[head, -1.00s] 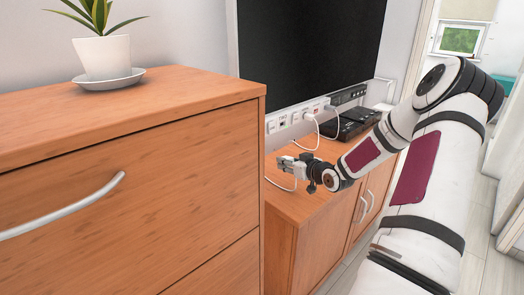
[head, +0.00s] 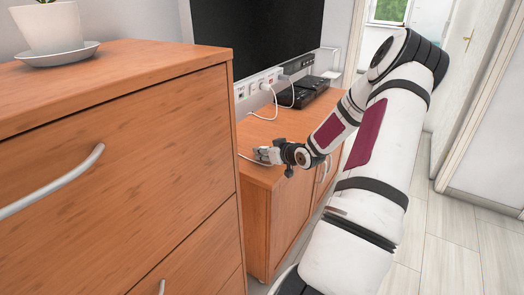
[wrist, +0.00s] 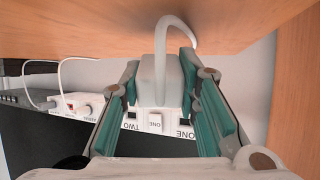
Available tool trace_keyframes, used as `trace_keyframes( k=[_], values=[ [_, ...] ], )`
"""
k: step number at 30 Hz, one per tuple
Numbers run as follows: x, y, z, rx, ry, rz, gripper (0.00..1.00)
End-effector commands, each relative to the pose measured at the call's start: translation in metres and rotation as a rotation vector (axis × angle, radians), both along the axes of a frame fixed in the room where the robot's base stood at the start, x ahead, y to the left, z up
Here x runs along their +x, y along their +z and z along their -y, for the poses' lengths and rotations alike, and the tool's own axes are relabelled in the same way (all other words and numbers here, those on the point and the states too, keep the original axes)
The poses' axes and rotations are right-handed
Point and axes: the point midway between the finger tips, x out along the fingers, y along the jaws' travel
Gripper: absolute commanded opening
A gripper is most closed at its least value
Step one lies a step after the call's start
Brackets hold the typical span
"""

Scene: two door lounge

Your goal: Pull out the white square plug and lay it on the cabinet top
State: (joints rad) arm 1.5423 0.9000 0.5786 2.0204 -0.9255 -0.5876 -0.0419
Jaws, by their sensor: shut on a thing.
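The white square plug (wrist: 160,80) is between the teal-padded fingers of my gripper (wrist: 160,85) in the wrist view, with its cord looping from its end. My gripper (head: 264,155) is shut on it, over the front part of the low cabinet top (head: 281,128) in the head view, well out from the socket strip (head: 264,80). The plug is too small in the head view to tell from the fingers. The strip also shows behind the plug in the wrist view (wrist: 170,145), upside down. Whether the plug touches the wood, I cannot tell.
A tall drawer unit (head: 130,150) stands close on the left of my gripper. Other white plugs and cords (head: 275,98) sit at the strip. A black box (head: 303,93) lies at the back of the cabinet top. A dark screen (head: 260,35) hangs above.

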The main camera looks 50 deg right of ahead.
Motion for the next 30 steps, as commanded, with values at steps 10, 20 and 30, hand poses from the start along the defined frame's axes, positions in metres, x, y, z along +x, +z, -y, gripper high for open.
trace_keyframes(
  k=[10, 20, 30],
  values=[
    [0.0003, -0.0132, -0.0004, 0.000, 0.001, 0.001, 0.00],
    [0.0002, -0.0127, -0.0003, 0.000, 0.001, 0.001, 0.53],
    [-0.0012, -0.0121, -0.0006, 0.000, 0.001, 0.000, 0.53]
  ],
)
